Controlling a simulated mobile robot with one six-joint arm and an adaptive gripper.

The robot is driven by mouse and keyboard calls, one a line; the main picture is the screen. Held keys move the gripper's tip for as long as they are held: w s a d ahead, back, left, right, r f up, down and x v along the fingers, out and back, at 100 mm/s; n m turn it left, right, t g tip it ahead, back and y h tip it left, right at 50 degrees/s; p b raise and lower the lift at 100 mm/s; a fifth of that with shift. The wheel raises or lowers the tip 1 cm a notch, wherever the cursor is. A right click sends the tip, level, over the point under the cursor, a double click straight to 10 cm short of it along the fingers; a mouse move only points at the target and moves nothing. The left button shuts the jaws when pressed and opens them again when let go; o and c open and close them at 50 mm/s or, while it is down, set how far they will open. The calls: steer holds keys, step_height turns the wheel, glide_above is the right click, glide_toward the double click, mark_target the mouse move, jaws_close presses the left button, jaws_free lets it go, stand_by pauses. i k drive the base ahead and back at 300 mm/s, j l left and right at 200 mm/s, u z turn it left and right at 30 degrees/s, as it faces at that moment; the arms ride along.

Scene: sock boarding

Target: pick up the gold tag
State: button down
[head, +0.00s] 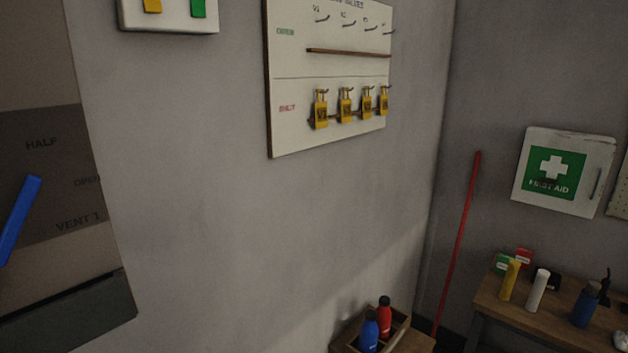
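Several gold-yellow tags hang in a row on hooks on the lower half of a white wall board. The leftmost gold tag (321,112) and the rightmost gold tag (384,102) mark the ends of the row. Each carries a dark mark too small to read. Which one the task means cannot be told. The upper hooks of the white board (300,140) hold no tags. My gripper is not in view.
At left is a panel marked VENT 1 with a blue lever (19,220). A wooden box (399,329) with a blue bottle (369,332) and a red bottle (384,316) stands below. A red pole (459,240) leans in the corner. A workbench (500,309) holds bottles.

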mark_target(366, 101)
steer(key=i+l+u, duration=0.15)
steer(key=u, duration=0.3)
steer(key=i+l+u, duration=0.1)
steer(key=l+u, duration=0.5)
steer(key=u, duration=0.35)
steer(key=l+u, duration=0.45)
steer(key=i+j, duration=0.05)
steer(key=j, duration=0.05)
